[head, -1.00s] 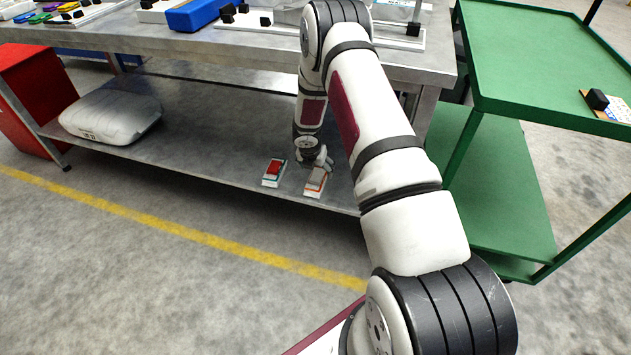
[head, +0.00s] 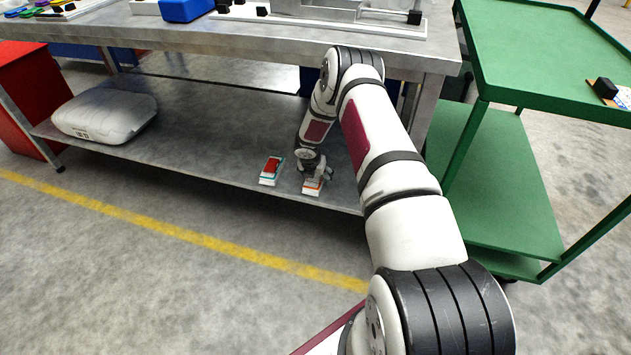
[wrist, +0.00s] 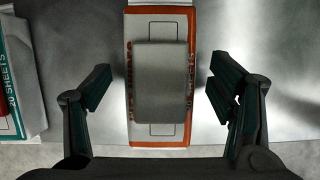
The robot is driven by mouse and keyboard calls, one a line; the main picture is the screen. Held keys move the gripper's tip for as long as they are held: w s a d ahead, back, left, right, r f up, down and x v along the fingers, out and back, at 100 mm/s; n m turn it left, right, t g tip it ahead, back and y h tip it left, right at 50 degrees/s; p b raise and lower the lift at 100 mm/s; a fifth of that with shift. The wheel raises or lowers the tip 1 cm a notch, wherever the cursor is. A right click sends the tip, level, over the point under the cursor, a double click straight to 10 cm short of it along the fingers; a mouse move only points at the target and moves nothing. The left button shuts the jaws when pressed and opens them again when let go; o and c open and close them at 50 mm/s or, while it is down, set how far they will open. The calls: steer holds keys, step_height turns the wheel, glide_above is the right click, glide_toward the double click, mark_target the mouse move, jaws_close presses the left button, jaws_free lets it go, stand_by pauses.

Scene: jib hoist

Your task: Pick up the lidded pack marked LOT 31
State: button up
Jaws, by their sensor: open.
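A white pack with an orange border (head: 313,188) lies on the lower shelf, partly hidden by my gripper (head: 314,173). In the wrist view this orange-bordered pack (wrist: 160,140) carries a grey block (wrist: 160,80) on top, and its side lettering is partly covered. My gripper (wrist: 160,88) is open, with one finger on either side of the pack, apart from it. A second pack with a teal border and red top (head: 271,170) lies to the left; its edge shows in the wrist view (wrist: 14,90) with "SHEETS" lettering. I cannot read LOT 31 on either pack.
A white bulky bag (head: 105,115) lies at the shelf's left. A green cart (head: 500,200) stands at the right. The floor in front is clear.

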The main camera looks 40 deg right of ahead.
steer(key=c, duration=1.3)
steer(key=shift+r, duration=0.1)
